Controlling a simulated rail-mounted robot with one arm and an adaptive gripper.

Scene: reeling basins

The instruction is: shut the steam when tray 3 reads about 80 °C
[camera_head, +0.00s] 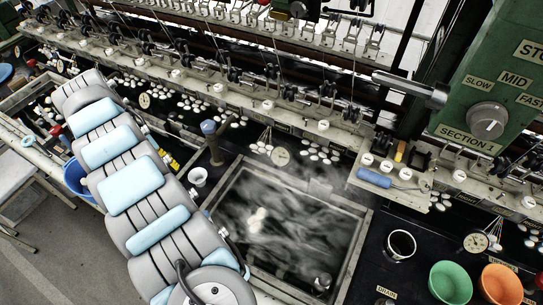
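A steaming rectangular basin (236,243) of dark water lies in the middle, with white shapes under the vapour. I cannot tell if it is tray 3. Another dial (475,243) is at the right, and one more (145,101) at the far left. A blue-grey knob on a post (208,127) stands left of the basin; I cannot tell if it is the steam valve. My grey arm with light-blue pads crosses the left side; my gripper is not in view.
A green machine housing (470,80) with a speed dial (487,120) marked SECTION 1 hangs at the upper right. Green (450,284) and orange (501,284) cups and a metal cup (401,245) stand at the lower right.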

